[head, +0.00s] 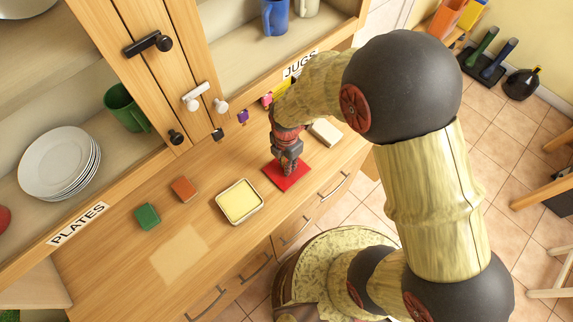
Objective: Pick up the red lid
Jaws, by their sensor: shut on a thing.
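The red lid (289,178) is a flat red square at the right part of the wooden counter. My gripper (287,170) points down over its middle and is shut on it. The fingertips hide the part of the lid that they grip. I cannot tell whether the lid touches the counter or is slightly above it.
A cream-filled tray (219,212) sits left of the lid on the counter (120,260). A green block (147,216) and an orange-brown block (184,189) lie farther left. A pale block (325,132) lies behind right. Cupboards with plates (60,163) and jugs (275,16) stand behind.

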